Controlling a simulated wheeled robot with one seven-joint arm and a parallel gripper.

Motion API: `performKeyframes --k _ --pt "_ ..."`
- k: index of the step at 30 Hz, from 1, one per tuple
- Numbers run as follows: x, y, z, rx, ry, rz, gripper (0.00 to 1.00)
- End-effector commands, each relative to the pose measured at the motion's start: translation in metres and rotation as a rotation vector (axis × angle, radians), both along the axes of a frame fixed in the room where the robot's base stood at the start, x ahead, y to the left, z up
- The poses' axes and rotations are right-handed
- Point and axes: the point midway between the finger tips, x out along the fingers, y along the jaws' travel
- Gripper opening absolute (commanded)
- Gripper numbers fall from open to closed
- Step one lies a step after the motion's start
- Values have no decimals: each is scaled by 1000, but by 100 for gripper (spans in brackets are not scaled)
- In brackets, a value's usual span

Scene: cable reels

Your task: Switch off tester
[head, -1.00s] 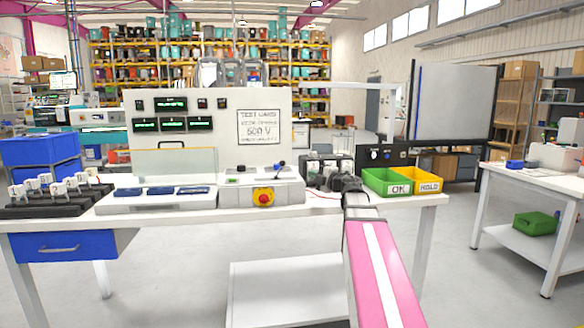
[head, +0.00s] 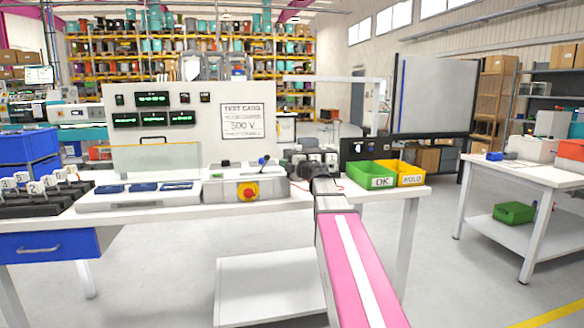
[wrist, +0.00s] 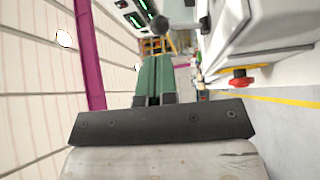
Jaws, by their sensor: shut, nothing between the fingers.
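The tester's white back panel (head: 228,148) stands on the bench, with several green-lit displays (head: 153,119). Its grey control box (head: 222,190) carries a red button on a yellow base (head: 247,192) on the front and a dark-knobbed lever (head: 264,160) on top. The wrist view shows the red button (wrist: 240,80) at right and a dark round knob (wrist: 160,23) on a rod at top. My gripper (wrist: 157,62) is shut and empty, its green-padded fingers apart from the button. In the head view it is right of the control box, its fingertips hard to make out.
A green OK bin (head: 370,174) and a yellow HOLD bin (head: 408,172) stand at the bench's right end. Blue flat pieces (head: 145,187) lie on the tray left of the control box. Numbered holders (head: 40,190) stand at far left.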

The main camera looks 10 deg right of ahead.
Motion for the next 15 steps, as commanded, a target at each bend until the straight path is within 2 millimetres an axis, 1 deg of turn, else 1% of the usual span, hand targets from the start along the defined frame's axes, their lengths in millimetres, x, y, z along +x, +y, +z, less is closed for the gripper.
performKeyframes --k 1,6,10,15 --pt "11 6 1 0 0 2 0" --pt "33 22 2 0 0 1 0" --pt "45 30 3 0 0 -1 0" --pt "51 35 3 0 0 -1 0"
